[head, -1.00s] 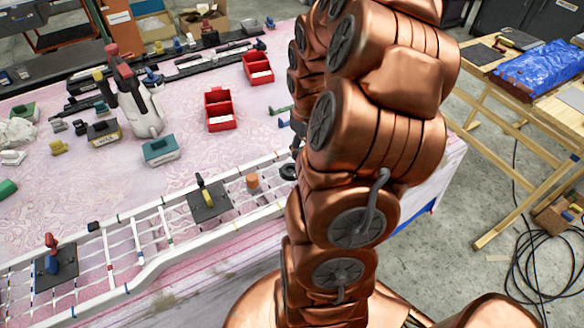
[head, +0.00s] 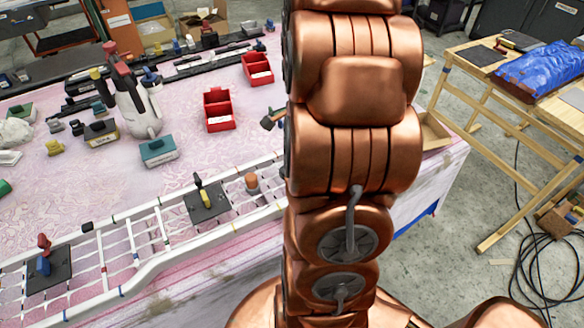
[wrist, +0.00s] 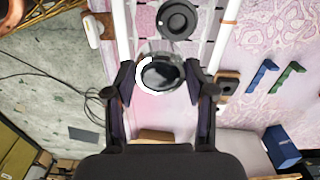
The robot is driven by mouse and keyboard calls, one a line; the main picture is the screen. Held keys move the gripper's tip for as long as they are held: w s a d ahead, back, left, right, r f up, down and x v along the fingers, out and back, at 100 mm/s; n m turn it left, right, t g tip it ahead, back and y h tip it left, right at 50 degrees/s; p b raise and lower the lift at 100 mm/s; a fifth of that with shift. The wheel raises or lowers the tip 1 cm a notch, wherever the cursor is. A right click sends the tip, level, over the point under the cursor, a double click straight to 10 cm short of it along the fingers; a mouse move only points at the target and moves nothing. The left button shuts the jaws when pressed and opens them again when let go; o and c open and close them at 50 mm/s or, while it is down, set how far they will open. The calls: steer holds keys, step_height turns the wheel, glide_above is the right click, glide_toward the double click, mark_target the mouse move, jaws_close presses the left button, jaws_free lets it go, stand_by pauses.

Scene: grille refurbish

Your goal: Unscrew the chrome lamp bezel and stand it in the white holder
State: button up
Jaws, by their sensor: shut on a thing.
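In the wrist view the chrome lamp bezel (wrist: 160,72), a shiny ring with a bright white crescent on its left, sits between the fingertips of my gripper (wrist: 160,84). The gripper is shut on it. A round black lamp part (wrist: 178,19) lies on the white grille beyond the bezel, apart from it in the picture. The grille (head: 152,268) runs along the table's front edge in the head view, where my arm hides the gripper and bezel. I cannot surely make out the white holder; a small white piece (wrist: 97,29) lies beside the grille's outer rail in the wrist view.
Blue (wrist: 262,75) and green (wrist: 288,77) brackets and a dark blue box (wrist: 282,146) lie right of the gripper. Two clamps (head: 204,199) (head: 45,262) and an orange-topped piece (head: 252,183) stand along the grille. Red bins (head: 219,110) and a spray bottle (head: 140,104) stand farther back.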

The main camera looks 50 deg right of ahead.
steer(key=m, duration=0.5)
steer(key=shift+w+a+b, duration=0.1)
steer(key=shift+w+b, duration=0.15)
steer(key=shift+b, duration=0.1)
steer(key=m, duration=0.4)
steer(key=shift+w+a+r+m+b, duration=0.1)
steer(key=shift+w+m+b, duration=0.2)
steer(key=shift+w, duration=0.1)
steer(key=m, duration=0.4)
steer(key=shift+w+a+b, duration=0.15)
steer(key=shift+w+b, duration=0.2)
steer(key=shift+w, duration=0.05)
steer(key=w+d+f+m+p, duration=0.1)
steer(key=w+d+p, duration=0.1)
steer(key=d, duration=0.7)
steer(key=w+d+f+m+p, duration=0.2)
steer(key=d+p, duration=0.1)
steer(key=d, duration=0.7)
steer(key=w+d+f+m+p, duration=0.1)
steer(key=w+d+m+p, duration=0.1)
steer(key=d, duration=0.8)
steer(key=shift+w+f+p, duration=0.15)
steer(key=shift+w+p, duration=0.3)
steer(key=shift+w, duration=0.1)
steer(key=shift+f, duration=0.1)
steer(key=shift+f+b, duration=1.4)
steer(key=shift+f, duration=1.45)
